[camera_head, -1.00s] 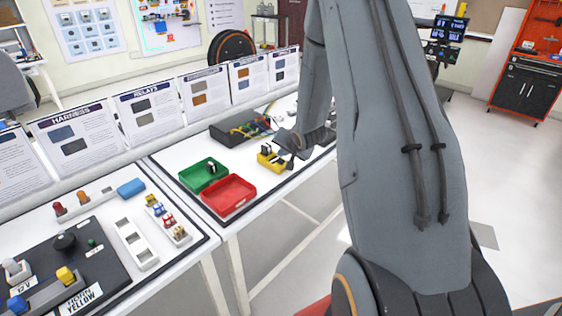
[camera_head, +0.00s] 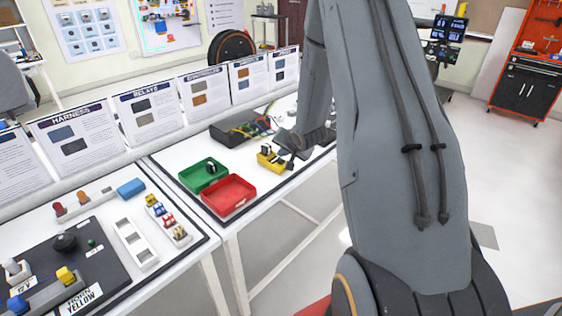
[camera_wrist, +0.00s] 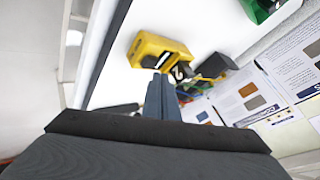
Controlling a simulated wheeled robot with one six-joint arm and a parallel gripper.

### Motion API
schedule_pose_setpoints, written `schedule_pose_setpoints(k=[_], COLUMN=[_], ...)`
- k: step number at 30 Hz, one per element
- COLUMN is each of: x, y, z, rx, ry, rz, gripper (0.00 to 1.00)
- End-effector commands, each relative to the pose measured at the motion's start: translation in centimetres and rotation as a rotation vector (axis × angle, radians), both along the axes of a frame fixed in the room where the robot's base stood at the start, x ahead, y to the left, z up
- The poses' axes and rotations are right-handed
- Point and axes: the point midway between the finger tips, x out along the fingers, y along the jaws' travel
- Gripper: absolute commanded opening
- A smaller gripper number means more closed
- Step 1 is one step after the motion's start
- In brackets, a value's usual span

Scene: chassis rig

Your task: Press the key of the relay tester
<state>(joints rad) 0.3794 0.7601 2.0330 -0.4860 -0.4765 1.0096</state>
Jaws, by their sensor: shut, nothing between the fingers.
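The relay tester is a small yellow block (camera_head: 270,161) with dark parts on top, standing on the white table near its front edge in the head view. It also shows in the wrist view as a yellow body (camera_wrist: 157,50). My gripper (camera_wrist: 160,80) is shut and empty, its fingertips at the tester's edge by a dark part. In the head view my gripper (camera_head: 290,143) is small and close to the tester's right side. I cannot tell whether the fingertips touch the key, which is partly hidden by them.
A green tray (camera_head: 187,180) with a dark item in it and a red tray (camera_head: 229,197) sit left of the tester. A dark box with coloured wires (camera_head: 228,132) lies behind it. Upright info cards (camera_head: 207,91) line the back of the tables.

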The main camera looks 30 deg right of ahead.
Motion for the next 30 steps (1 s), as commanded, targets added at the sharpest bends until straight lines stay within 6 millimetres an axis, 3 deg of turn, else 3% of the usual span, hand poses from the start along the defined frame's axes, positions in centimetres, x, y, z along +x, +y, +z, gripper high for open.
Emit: schedule_pose_setpoints(k=[30], x=[0.0], y=[0.01], z=[-0.89], rx=[0.0], ry=[0.0], rz=[0.0], gripper=[0.0])
